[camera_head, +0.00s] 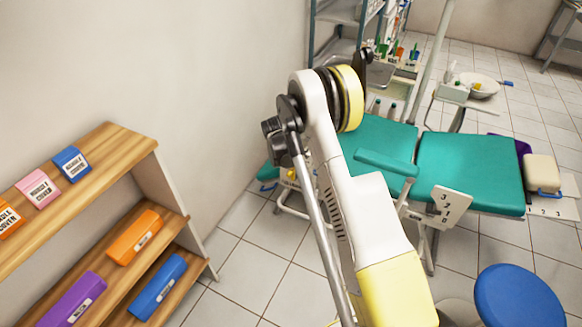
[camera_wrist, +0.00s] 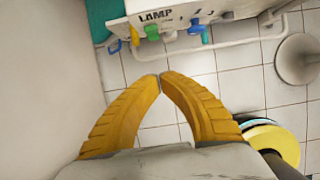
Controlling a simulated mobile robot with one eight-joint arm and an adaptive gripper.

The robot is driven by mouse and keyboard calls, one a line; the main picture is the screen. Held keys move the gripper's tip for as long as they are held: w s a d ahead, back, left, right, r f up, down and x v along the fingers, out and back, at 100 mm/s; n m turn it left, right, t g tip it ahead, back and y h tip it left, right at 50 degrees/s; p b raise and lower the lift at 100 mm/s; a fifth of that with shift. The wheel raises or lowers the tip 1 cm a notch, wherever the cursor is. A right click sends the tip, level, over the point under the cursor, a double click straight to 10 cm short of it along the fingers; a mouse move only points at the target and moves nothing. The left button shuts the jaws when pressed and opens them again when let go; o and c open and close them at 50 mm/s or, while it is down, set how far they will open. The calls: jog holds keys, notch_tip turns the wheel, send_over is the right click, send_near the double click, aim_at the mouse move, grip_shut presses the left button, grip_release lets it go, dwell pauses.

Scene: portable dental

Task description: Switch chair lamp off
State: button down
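In the wrist view, a white panel labelled LAMP (camera_wrist: 165,14) is at the top. On its front edge are a yellow lever (camera_wrist: 134,37), a green knob (camera_wrist: 152,32) and a blue lever (camera_wrist: 197,26). I cannot tell their settings. My gripper (camera_wrist: 161,76) has two yellow fingers whose tips meet, with nothing visible between them. The tips are below the panel in the picture, apart from the knobs. In the head view, the teal dental chair (camera_head: 470,170) stands beyond my arm, which hides part of it. The gripper is not visible there.
A wooden shelf (camera_head: 88,165) with coloured boxes stands at the left against the wall. A blue stool (camera_head: 517,297) is at the lower right. A white pipe (camera_wrist: 235,43) runs below the panel. Open tiled floor (camera_head: 275,265) lies between shelf and chair.

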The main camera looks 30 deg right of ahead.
jog(key=w+d+f+b, duration=0.4)
jog(key=d+f, duration=0.1)
jog(key=f, duration=0.3)
jog(key=shift+f+b, duration=0.35)
jog(key=shift+f, duration=0.05)
jog(key=shift+w+d+f+t+h, duration=0.3)
jog(key=shift+d+f+t+h, duration=0.2)
jog(key=shift+t+h, duration=0.3)
jog(key=shift+r, duration=0.1)
